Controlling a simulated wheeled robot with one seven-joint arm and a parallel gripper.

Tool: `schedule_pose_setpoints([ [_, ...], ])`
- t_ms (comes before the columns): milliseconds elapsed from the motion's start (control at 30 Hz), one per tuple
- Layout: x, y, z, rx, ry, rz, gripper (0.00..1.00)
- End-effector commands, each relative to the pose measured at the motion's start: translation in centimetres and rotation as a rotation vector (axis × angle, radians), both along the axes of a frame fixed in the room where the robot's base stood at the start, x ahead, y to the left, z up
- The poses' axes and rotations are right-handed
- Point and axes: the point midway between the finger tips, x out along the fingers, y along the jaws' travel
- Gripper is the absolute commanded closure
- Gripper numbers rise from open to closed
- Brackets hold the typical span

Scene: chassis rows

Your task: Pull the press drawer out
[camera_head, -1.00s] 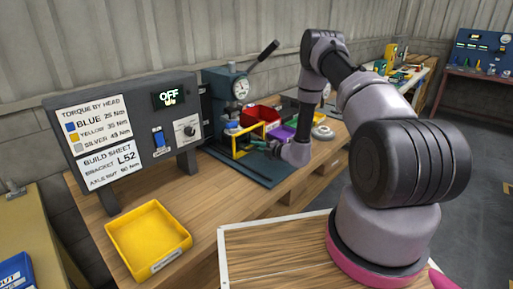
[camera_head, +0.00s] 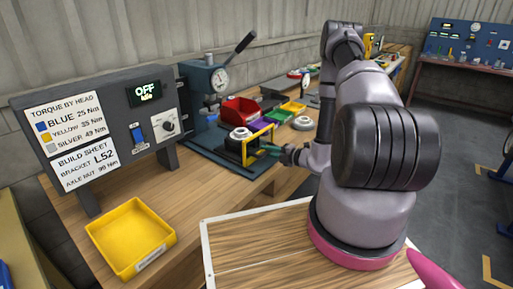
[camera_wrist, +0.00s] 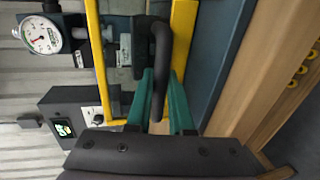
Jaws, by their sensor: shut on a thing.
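The press (camera_head: 205,82), blue-grey with a round gauge and a long lever, stands on the bench at the back. Its drawer (camera_head: 233,147), a dark block with a yellow frame at its front, sits out in front of the press on a dark base plate. A pale ring part rests on the drawer. My gripper (camera_head: 272,151) reaches it from the right. In the wrist view, my green fingers (camera_wrist: 160,82) are closed around the black bar handle (camera_wrist: 160,45). The yellow frame stands just beyond the handle. The drawer's inside is mostly hidden.
A red bin (camera_head: 240,110) and small coloured trays stand behind the drawer. A grey sign panel (camera_head: 95,130) reading OFF and a yellow tray (camera_head: 130,238) are at left. The bench front right of the base plate looks clear.

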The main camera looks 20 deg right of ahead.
Motion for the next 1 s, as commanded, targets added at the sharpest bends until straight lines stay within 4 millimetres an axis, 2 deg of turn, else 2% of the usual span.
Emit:
schedule_pose_setpoints([
  [100,-1.2,-1.0,0.0,0.0,0.001,-0.004,1.0],
  [300,-2.3,-1.7,0.0,-0.001,0.001,-0.001,1.0],
  [700,-2.5,-1.8,0.0,-0.001,0.001,0.0,1.0],
  [733,-2.5,-1.8,0.0,-0.001,0.001,0.0,0.69],
  [767,-2.5,-1.8,0.0,-0.001,0.001,0.0,0.57],
  [800,-2.5,-1.8,0.0,-0.001,0.001,0.0,0.5],
  [1000,-2.4,-1.8,0.0,0.0,0.001,0.001,0.5],
])
